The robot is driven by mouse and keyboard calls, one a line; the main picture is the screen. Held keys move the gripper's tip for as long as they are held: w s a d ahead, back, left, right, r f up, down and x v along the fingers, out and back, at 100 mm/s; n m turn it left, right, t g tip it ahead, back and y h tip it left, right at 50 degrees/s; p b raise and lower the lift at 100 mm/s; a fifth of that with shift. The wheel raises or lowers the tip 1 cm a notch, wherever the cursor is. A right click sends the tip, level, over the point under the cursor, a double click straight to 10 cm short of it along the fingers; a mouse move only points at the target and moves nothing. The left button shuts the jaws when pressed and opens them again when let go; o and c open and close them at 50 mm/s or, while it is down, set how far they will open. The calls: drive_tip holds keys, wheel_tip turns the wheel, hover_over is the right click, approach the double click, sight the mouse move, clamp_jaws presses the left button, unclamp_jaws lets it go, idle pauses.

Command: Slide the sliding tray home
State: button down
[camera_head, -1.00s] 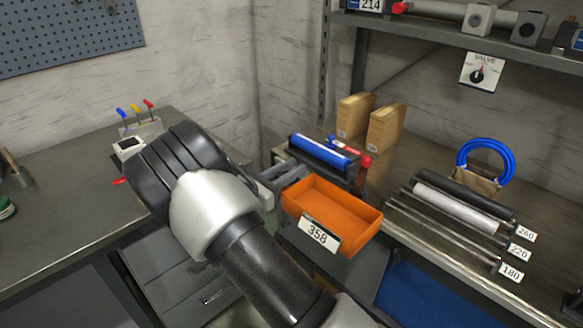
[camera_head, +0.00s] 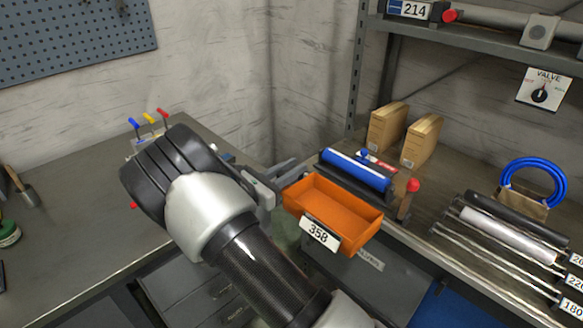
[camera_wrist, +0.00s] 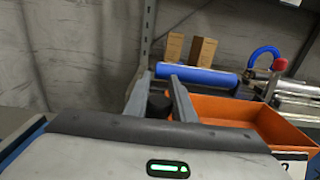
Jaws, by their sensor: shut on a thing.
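The sliding tray looks to be the open, empty orange tray (camera_head: 352,208) labelled 358, right of my gripper in the head view. Its orange side and inside also show at the right of the wrist view (camera_wrist: 285,128). My gripper (camera_head: 288,174) is at the tray's left back corner. In the wrist view its fingers (camera_wrist: 160,98) are on either side of a dark round knob (camera_wrist: 158,104), beside the tray's left rim. The join between knob and tray is hidden.
A blue roller (camera_head: 357,169) lies behind the tray, with a red-knobbed lever (camera_head: 408,200) at its right. Two tan boxes (camera_head: 386,128) stand farther back. Bars and rollers (camera_head: 500,234) lie on the right bench. The left bench (camera_head: 75,215) has clear room.

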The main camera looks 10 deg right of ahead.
drive_tip(key=shift+w+a+r, duration=0.1)
drive_tip(key=shift+w+a, duration=0.1)
drive_tip(key=c, duration=1.5)
unclamp_jaws()
drive_tip(key=v, duration=1.7)
drive_tip(key=shift+s+a+p, duration=0.15)
drive_tip(key=shift+p, duration=0.15)
